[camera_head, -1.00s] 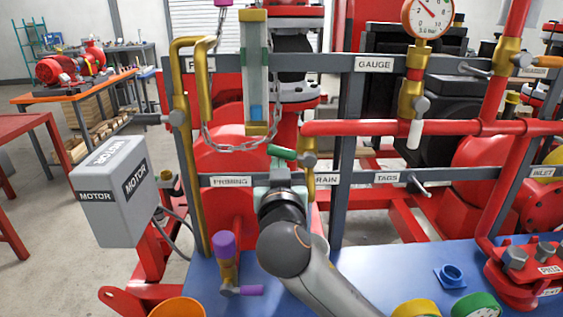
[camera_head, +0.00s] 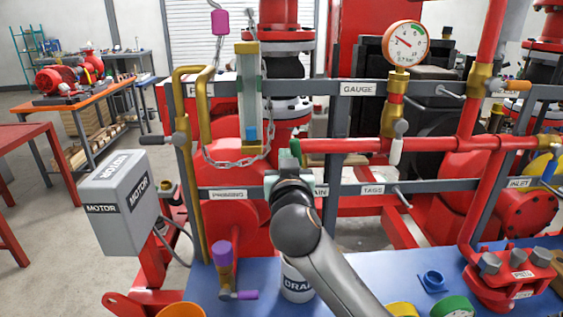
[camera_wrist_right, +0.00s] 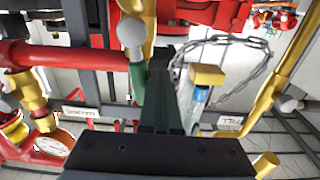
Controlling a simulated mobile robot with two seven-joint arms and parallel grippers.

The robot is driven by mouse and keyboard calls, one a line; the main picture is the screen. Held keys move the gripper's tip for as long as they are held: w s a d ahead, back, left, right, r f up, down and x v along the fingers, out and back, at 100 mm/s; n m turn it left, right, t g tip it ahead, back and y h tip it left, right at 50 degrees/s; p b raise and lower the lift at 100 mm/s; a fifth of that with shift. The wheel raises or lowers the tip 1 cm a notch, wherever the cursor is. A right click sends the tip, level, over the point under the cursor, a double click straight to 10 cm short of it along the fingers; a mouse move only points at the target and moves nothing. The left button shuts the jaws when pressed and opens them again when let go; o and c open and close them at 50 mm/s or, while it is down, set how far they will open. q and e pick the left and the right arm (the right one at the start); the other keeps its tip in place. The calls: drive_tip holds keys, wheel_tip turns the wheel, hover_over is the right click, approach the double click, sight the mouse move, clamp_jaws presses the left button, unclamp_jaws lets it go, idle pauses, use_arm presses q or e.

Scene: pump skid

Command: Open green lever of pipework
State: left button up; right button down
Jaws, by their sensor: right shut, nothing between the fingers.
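The green lever (camera_head: 295,147) shows in the head view as a short green piece at the left end of the horizontal red pipe, mostly hidden by my gripper. In the right wrist view the lever (camera_wrist_right: 137,80) runs down from a round grey valve hub (camera_wrist_right: 131,35), beside my fingers. My right gripper (camera_head: 287,163) is at the lever, its fingers (camera_wrist_right: 163,90) shut with nothing between them. I cannot tell whether they touch the lever. My left gripper is not in view.
A chain (camera_head: 232,163) and a sight glass (camera_head: 248,95) hang close to the left of my gripper. A pressure gauge (camera_head: 406,43) stands above the red pipe (camera_head: 360,145). A purple-handled valve (camera_head: 223,255) and a drain cup (camera_head: 297,284) stand on the blue base.

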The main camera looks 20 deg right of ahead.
drive_tip(key=v, duration=0.9)
drive_tip(key=shift+a+r+p, duration=0.2)
drive_tip(key=shift+p, duration=0.15)
idle(0.5)
idle(0.4)
